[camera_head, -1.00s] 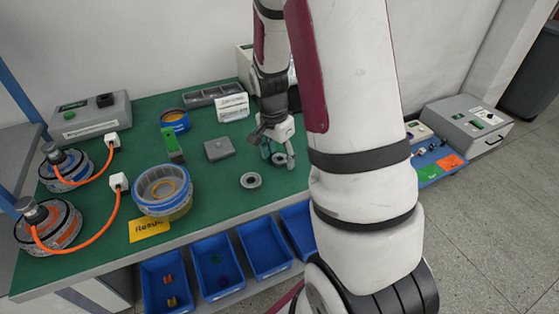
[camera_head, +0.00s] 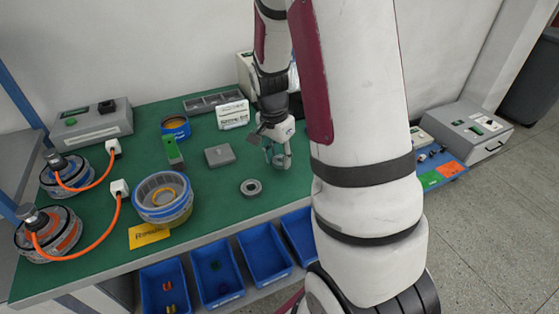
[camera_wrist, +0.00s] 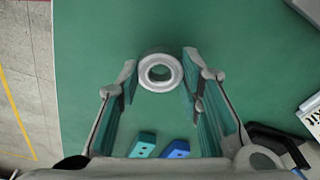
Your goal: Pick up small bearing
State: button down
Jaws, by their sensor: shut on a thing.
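In the wrist view a silver ring-shaped bearing (camera_wrist: 160,72) sits between the fingertips of my gripper (camera_wrist: 160,76), which is shut on it. The bearing's face and open hole point toward the wrist camera. In the head view my gripper (camera_head: 278,162) is over the green table, and the held bearing is too small and covered there to make out. A grey ring (camera_head: 251,187) lies flat on the table to the left of my gripper, near the front edge.
A grey block (camera_head: 218,155), a green part (camera_head: 173,152) and a white box (camera_head: 233,115) stand left of and behind my gripper. Blue bins (camera_head: 264,250) hang along the front edge. Table around the grey ring is clear.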

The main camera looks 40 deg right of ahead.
jog(key=shift+r, duration=0.9)
jog(key=s+a+r+p, duration=0.1)
jog(key=s+a+p, duration=0.8)
jog(key=s, duration=0.3)
jog(key=shift+s+a+r+p, duration=0.15)
jog(key=shift+s+a+p, duration=0.15)
jog(key=shift+a, duration=0.2)
